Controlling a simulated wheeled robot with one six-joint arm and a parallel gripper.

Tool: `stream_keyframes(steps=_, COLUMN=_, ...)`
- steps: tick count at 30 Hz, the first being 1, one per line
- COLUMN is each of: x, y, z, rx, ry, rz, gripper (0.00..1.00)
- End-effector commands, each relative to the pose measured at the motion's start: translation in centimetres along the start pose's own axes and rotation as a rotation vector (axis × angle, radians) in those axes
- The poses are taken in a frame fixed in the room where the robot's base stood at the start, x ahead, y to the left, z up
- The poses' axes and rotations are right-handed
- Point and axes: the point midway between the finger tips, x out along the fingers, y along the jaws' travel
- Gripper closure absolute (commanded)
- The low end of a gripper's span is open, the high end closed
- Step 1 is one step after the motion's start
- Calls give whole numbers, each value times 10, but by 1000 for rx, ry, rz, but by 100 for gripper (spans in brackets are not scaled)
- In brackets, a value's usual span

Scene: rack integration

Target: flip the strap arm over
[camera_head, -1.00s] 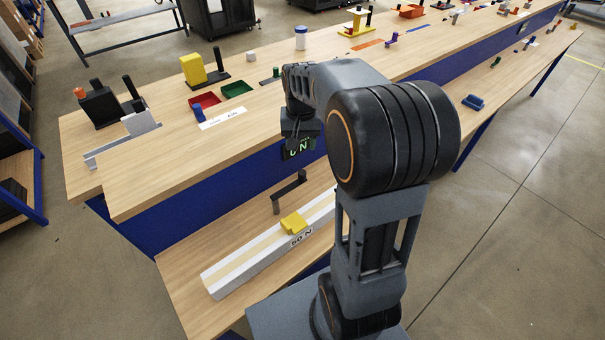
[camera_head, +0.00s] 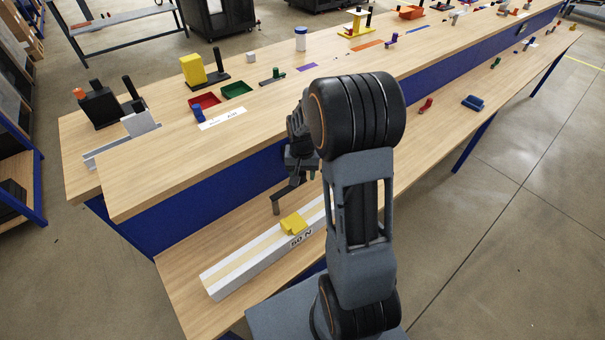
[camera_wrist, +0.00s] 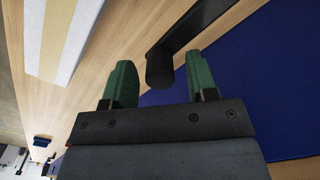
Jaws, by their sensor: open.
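The strap arm (camera_head: 284,195) is a dark bar beside the white rail on the lower bench shelf. One end drops to a short post, and the other end lies under my gripper. In the wrist view the black bar (camera_wrist: 207,20) ends in a round knob (camera_wrist: 159,70) between my two green fingers. My gripper (camera_head: 302,176) is open, with a finger on each side of the knob. Whether either finger touches it, I cannot tell. A yellow block (camera_head: 293,223) sits on the white rail (camera_head: 235,278), marked "50 N".
The blue panel (camera_head: 200,190) of the raised bench top rises just behind the strap arm. A red part (camera_head: 426,105) and a blue tray (camera_head: 473,102) lie farther right on the lower shelf. The shelf's left end is bare.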

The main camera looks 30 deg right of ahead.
Motion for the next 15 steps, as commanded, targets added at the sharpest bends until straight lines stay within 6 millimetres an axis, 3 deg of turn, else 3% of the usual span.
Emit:
stream_keyframes(steps=12, x=6, y=0, z=0, rx=-1, ry=1, rz=0, gripper=47)
stream_keyframes(steps=15, x=6, y=0, z=0, rx=-1, ry=1, rz=0, gripper=56)
